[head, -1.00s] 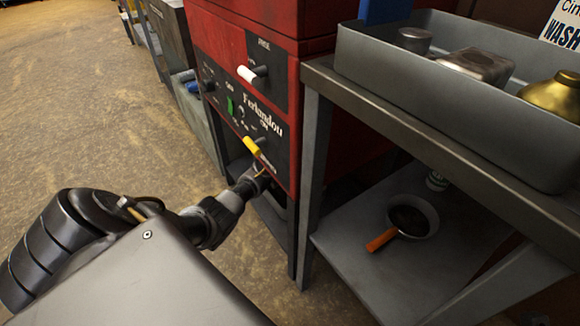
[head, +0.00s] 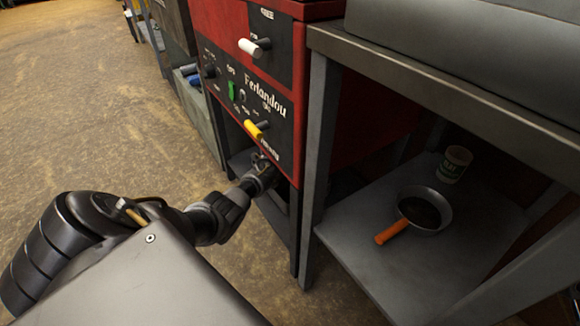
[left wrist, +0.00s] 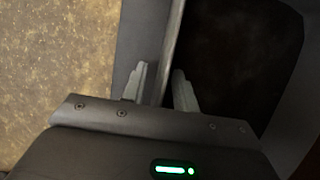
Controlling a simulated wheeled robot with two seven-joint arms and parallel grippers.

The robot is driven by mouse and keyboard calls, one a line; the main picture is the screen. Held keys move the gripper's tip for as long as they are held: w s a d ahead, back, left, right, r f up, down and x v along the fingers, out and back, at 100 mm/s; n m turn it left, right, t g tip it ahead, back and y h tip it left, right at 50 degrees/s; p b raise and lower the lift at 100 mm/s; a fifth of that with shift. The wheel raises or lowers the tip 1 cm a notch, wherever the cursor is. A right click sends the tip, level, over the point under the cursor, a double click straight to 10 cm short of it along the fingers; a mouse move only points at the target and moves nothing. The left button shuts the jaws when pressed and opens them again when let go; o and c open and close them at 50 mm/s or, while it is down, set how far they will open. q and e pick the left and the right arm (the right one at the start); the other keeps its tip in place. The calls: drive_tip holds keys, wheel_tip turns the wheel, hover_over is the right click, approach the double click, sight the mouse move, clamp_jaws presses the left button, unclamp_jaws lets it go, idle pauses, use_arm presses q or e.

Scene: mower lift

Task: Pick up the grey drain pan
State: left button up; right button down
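A small grey pan (head: 443,222) with an orange handle (head: 392,232) and dark contents sits on the lower shelf of the bench at right; whether it is the drain pan I cannot tell. My left gripper (head: 264,166) is at the lower front edge of the red machine, well left of that pan. In the left wrist view its fingers (left wrist: 160,72) are apart, one on each side of a thin grey edge (left wrist: 171,45) beside a dark hollow. What that edge belongs to I cannot tell. My right gripper is not in view.
The red machine (head: 330,112) has a black panel with a white knob (head: 250,46) and a yellow knob (head: 253,129). A paper cup (head: 454,164) stands behind the pan. The bench leg (head: 316,150) stands between gripper and shelf. Floor at left (head: 110,110) is clear.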

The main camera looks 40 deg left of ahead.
use_arm(q)
clamp_jaws()
idle(0.3)
idle(0.9)
drive_tip(key=shift+r, duration=0.1)
